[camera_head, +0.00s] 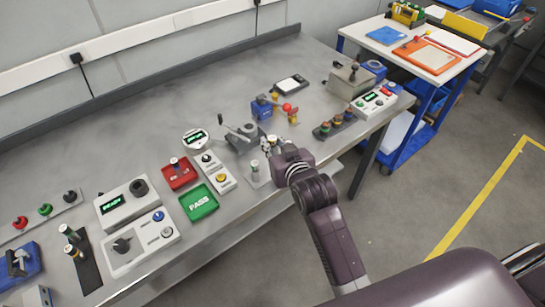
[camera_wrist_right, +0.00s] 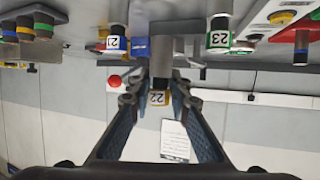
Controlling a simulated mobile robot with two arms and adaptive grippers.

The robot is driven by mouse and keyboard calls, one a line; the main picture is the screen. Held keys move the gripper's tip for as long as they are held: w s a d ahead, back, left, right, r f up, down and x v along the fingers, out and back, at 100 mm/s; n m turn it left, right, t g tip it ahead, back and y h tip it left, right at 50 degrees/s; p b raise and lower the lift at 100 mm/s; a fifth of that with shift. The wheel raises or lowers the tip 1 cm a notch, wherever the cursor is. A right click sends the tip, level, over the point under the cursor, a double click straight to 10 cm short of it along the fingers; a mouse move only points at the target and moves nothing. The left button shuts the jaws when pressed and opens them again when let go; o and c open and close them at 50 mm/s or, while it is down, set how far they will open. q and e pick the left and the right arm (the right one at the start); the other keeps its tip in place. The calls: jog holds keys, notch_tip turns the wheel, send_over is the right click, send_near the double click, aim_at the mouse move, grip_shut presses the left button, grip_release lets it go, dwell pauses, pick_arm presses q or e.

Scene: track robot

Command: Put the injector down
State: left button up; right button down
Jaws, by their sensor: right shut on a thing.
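My right gripper (camera_head: 272,148) is over the front edge of the workbench in the head view. In the right wrist view its two fingers (camera_wrist_right: 158,100) close around an injector labelled 22 (camera_wrist_right: 157,97), with a yellow band and a grey body. In the head view the held injector is mostly hidden by the gripper. Injector 23 (camera_wrist_right: 219,38), with a green band, and injector 21 (camera_wrist_right: 116,42), with a red band, stand on either side. A small upright injector (camera_head: 254,166) stands just left of the gripper in the head view. My left gripper is not in view.
A lever press (camera_head: 243,136) stands close behind the gripper. The green PASS tray (camera_head: 199,203) and a red tray (camera_head: 181,178) holding an injector lie to the left. A three-piece rack (camera_head: 335,124) and a button box (camera_head: 374,103) are to the right. The bench's back (camera_head: 190,90) is clear.

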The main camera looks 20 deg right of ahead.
jog(key=shift+f, duration=0.85)
notch_tip(320, 180, down, 4)
jog(key=shift+r, duration=0.25)
jog(key=shift+f, duration=0.3)
jog(key=c, duration=2.2)
grip_release()
jog(key=shift+f, duration=0.25)
jog(key=shift+c, duration=0.2)
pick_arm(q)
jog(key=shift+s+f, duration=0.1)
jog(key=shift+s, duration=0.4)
pick_arm(e)
jog(key=shift+o, duration=0.7)
jog(key=shift+r, duration=0.1)
